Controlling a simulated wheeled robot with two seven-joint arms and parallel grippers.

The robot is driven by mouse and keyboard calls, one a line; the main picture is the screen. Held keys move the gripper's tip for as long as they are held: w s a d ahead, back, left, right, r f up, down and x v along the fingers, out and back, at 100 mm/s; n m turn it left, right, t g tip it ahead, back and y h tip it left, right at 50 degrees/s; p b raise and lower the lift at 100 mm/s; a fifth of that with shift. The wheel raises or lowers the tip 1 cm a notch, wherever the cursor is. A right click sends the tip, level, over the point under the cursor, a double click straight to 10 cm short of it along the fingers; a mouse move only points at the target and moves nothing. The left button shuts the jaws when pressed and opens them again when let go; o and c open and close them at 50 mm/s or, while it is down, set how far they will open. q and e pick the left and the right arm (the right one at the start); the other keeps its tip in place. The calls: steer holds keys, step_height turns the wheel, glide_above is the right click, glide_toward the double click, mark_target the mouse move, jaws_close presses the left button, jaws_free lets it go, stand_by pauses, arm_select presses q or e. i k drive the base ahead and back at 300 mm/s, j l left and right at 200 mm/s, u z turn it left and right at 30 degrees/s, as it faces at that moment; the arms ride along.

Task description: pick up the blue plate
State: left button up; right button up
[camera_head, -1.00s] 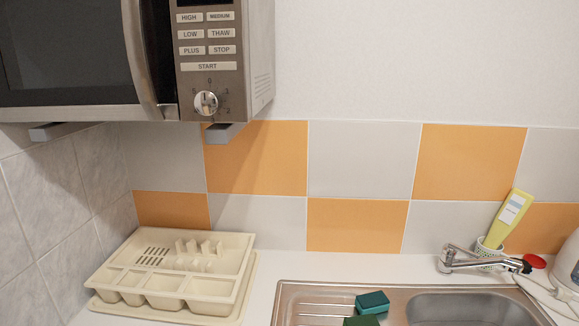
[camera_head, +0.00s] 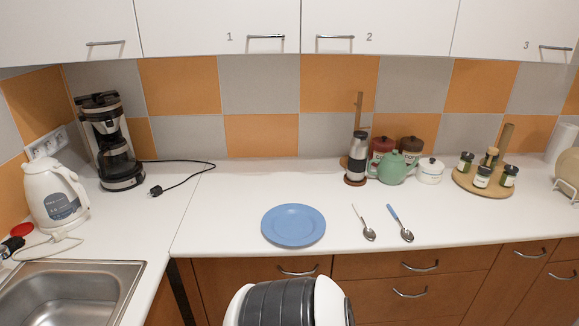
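The blue plate (camera_head: 293,225) lies flat on the white countertop (camera_head: 222,218), close to its front edge. It is round with a raised rim, and nothing lies on it. Neither of my grippers shows in the head view, so I see no gripper at the plate.
Two spoons (camera_head: 366,231) (camera_head: 404,229) lie right of the plate. Behind are a pepper mill (camera_head: 357,156), a green teapot (camera_head: 391,170) and a round board (camera_head: 468,184) with jars. A coffee maker (camera_head: 110,145), kettle (camera_head: 54,195) and sink (camera_head: 65,295) are left. Counter around the plate is clear.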

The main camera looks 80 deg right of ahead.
mark_target(288, 223)
steer(key=z, duration=2.75)
